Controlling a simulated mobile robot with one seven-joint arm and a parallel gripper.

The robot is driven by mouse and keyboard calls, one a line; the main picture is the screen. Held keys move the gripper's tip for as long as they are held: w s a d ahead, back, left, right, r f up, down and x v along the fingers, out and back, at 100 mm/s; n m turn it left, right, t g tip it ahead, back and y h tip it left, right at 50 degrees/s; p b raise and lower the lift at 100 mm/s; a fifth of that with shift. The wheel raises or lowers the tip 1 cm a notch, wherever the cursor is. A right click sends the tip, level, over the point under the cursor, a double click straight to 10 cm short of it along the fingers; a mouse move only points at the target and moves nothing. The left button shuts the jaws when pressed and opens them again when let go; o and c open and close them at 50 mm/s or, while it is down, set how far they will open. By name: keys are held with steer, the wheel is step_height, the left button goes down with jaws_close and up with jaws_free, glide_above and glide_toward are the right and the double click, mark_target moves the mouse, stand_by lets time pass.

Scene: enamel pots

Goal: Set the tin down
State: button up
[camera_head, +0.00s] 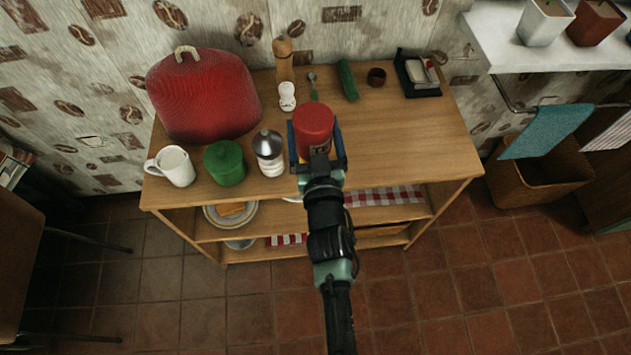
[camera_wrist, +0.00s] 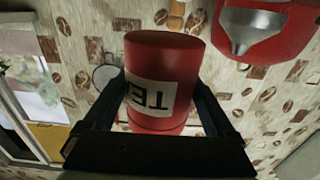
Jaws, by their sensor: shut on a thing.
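The red tin (camera_head: 313,122) with a pale lettered label is between the fingers of my gripper (camera_head: 318,150), over the front middle of the wooden shelf top (camera_head: 400,140). The wrist view shows the tin (camera_wrist: 165,70) large, its label upside down, with one dark finger of my gripper (camera_wrist: 163,115) on each side. My gripper is shut on the tin. I cannot tell whether the tin's base touches the wood, as my gripper and arm hide it.
Left of the tin stand a metal-topped shaker (camera_head: 269,150), a green tin (camera_head: 225,163) and a white mug (camera_head: 172,166). A red cosy-like cover (camera_head: 203,95) is behind them. The right front is clear.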

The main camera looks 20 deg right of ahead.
steer(key=shift+w+d+f+b, duration=0.15)
steer(key=shift+d+f+b, duration=0.15)
steer(key=shift+f+b, duration=0.1)
step_height(320, 180, down, 9)
steer(key=b, duration=0.5)
steer(key=shift+w+b, duration=0.1)
steer(key=shift+b, duration=0.25)
steer(key=shift+f+b, duration=0.5)
steer(key=shift+f, duration=0.1)
steer(key=o, duration=1.3)
steer(key=shift+c, duration=0.2)
